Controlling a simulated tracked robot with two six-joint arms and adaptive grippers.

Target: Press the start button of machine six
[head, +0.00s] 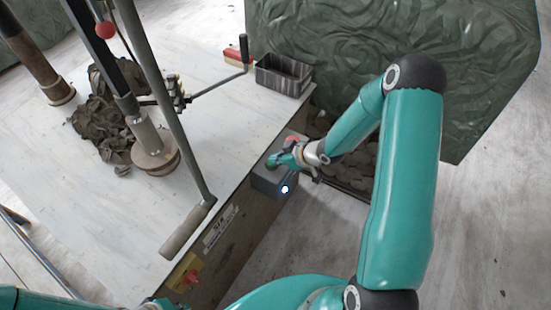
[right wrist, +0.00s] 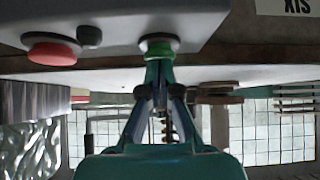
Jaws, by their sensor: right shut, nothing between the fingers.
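A grey control box (head: 270,182) sits at the table edge, with a bright white lamp on its near face. My right gripper (head: 275,160) is over the box top, its fingers shut and empty. In the right wrist view the shut fingertips (right wrist: 158,68) meet a green button (right wrist: 158,48) in a dark collar; I cannot tell whether it is pushed in. A red mushroom button (right wrist: 50,51) and a small dark knob (right wrist: 89,36) stand beside it. A white label reading SIX (right wrist: 297,6) shows inverted at the top right. My left gripper cannot be made out.
The pale table (head: 120,225) carries a dark clay heap (head: 97,135), posts, a lever handle (head: 186,230) and a black tray (head: 283,75). A yellow plate (head: 183,271) with a red switch is on the table's side. A green draped block (head: 470,60) stands behind my right arm.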

